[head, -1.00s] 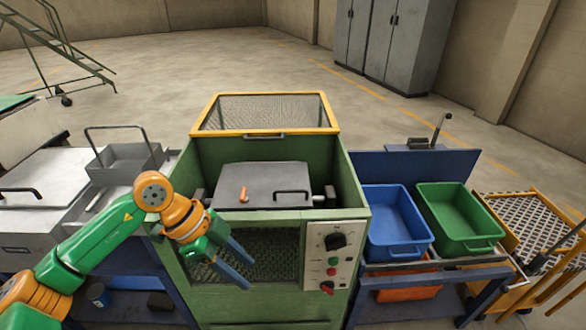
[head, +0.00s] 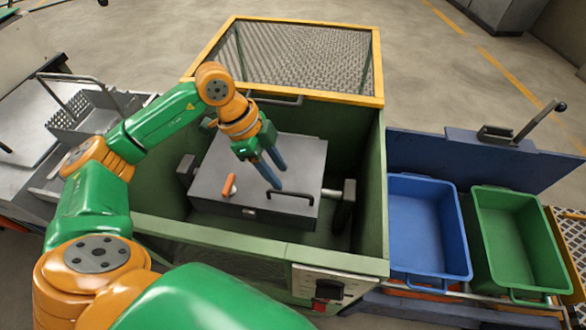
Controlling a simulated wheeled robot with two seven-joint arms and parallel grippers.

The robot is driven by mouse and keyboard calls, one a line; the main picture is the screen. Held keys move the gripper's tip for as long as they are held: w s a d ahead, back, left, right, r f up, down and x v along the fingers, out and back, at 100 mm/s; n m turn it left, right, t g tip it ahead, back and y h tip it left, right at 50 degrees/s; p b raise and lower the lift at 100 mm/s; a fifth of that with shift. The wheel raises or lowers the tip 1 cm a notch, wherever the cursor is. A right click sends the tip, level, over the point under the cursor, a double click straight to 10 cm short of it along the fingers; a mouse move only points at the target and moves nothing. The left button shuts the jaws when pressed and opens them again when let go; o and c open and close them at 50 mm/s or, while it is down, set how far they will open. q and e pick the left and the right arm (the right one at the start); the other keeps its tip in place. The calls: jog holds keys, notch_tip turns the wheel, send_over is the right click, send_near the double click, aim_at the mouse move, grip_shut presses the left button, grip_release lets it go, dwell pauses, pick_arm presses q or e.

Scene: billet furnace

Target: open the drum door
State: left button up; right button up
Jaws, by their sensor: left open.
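The drum door is a flat grey lid (head: 306,153) on the drum inside the green machine housing (head: 358,110). It lies shut. An orange latch handle (head: 230,186) stands on its left part, and a black bar handle (head: 291,196) lies near its front right. My left gripper (head: 274,172) is above the lid, open and empty, with its blue fingers pointing down to the right. It is between the latch and the bar handle, slightly behind both. I cannot tell whether its fingertips touch the lid. My right gripper is not in view.
The mesh guard (head: 300,55) with a yellow frame stands raised behind the drum. A blue bin (head: 425,225) and a green bin (head: 515,235) stand to the right. A perforated basket (head: 90,112) is at the left. Housing walls surround the drum closely.

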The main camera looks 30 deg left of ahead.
aim_at(289, 192)
pick_arm(q)
jog(key=f, duration=0.1)
jog(key=d+f, duration=0.1)
jog(key=f, duration=0.1)
jog(key=shift+s+d+f, duration=0.3)
jog(key=shift+d+f, duration=0.1)
jog(key=shift+w+f, duration=0.35)
jog(key=shift+f, duration=0.05)
jog(key=shift+s+r, duration=0.1)
grip_shut()
dwell(0.6)
